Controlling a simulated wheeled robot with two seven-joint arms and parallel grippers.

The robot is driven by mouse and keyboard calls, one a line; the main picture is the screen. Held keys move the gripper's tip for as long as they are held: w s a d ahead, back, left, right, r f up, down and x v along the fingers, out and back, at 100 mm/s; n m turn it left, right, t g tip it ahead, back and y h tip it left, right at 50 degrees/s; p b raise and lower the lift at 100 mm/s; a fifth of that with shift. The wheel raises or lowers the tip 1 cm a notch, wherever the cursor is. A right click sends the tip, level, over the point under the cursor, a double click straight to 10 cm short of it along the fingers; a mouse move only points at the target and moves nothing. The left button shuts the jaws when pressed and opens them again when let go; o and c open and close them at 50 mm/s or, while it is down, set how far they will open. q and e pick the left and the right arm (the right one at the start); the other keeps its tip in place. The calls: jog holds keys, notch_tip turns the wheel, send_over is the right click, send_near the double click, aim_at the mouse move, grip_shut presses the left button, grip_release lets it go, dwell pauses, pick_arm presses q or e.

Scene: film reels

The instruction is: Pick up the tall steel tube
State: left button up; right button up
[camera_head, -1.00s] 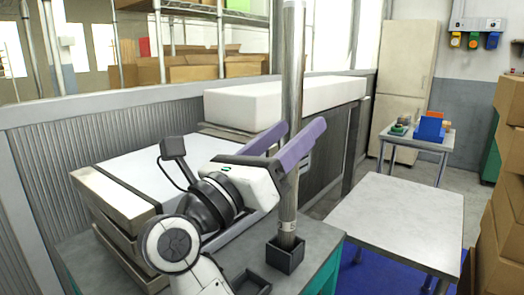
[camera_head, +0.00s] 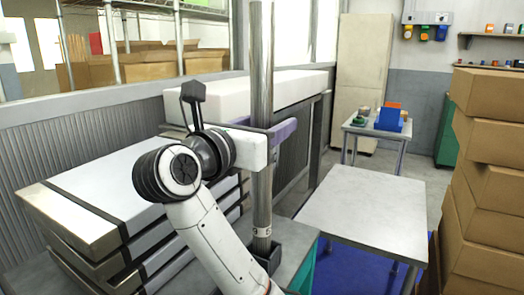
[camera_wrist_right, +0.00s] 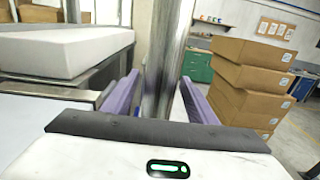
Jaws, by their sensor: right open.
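The tall steel tube (camera_head: 262,70) stands upright in a small dark square holder (camera_head: 273,260) on the work table. My right gripper (camera_head: 284,132) is at the tube's middle height, with its purple fingers pointing away from me. In the right wrist view the tube (camera_wrist_right: 162,50) rises between the two open fingers (camera_wrist_right: 158,88), with a visible gap on each side. The white gripper body is close to the tube; whether it touches cannot be told. The tube's foot is hidden inside the holder. My left gripper is not in view.
Stacked flat cases (camera_head: 90,190) with dark straps lie left of the tube. A long white block (camera_head: 300,88) lies behind it. A bare grey table (camera_head: 365,210) stands to the right, then stacked cardboard boxes (camera_head: 490,150). A small table (camera_head: 375,130) holds blue and orange items.

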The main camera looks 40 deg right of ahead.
jog(key=shift+x, duration=0.95)
grip_shut()
jog(key=shift+r, duration=0.1)
